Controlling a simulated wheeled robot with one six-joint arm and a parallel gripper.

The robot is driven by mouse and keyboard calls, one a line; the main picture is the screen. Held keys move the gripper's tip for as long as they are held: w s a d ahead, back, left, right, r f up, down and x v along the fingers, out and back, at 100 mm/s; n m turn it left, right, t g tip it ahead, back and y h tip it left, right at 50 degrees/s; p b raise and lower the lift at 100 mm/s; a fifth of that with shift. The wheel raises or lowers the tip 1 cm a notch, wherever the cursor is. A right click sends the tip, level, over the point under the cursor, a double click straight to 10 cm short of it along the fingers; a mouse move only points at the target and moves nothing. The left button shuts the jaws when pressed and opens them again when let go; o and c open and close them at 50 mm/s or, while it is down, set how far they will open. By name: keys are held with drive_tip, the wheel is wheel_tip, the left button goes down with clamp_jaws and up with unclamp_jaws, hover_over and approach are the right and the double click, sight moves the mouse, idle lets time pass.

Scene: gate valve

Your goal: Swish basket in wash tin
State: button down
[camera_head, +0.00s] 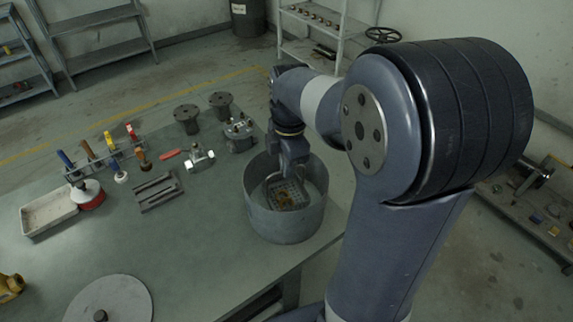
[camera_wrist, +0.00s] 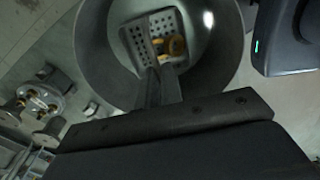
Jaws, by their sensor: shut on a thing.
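The wash tin (camera_head: 283,222) is a large round grey metal tub near the right edge of the bench. The basket (camera_head: 292,194) is a small perforated metal tray inside the tin, with brass-coloured parts (camera_head: 285,200) in it. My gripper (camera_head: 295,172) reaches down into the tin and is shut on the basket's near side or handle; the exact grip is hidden. In the wrist view the basket (camera_wrist: 138,44) hangs beyond my fingers (camera_wrist: 158,85), inside the tin's wall (camera_wrist: 92,42), with brass rings in it. Whether the basket touches the tin's bottom I cannot tell.
Left of the tin stand a valve body (camera_head: 239,136), a small fitting (camera_head: 199,158) and grey bars (camera_head: 156,191). A tool rack (camera_head: 108,157), a white tray (camera_head: 50,212) and a round plate (camera_head: 112,300) lie farther left. The bench front centre is clear.

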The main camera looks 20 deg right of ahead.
wheel_tip(320, 180, up, 12)
drive_tip(key=p, duration=1)
idle(1.0)
drive_tip(key=shift+r, duration=0.2)
idle(3.9)
wheel_tip(320, 180, up, 3)
drive_tip(key=p, duration=0.3)
drive_tip(key=shift+f, duration=0.1)
idle(0.6)
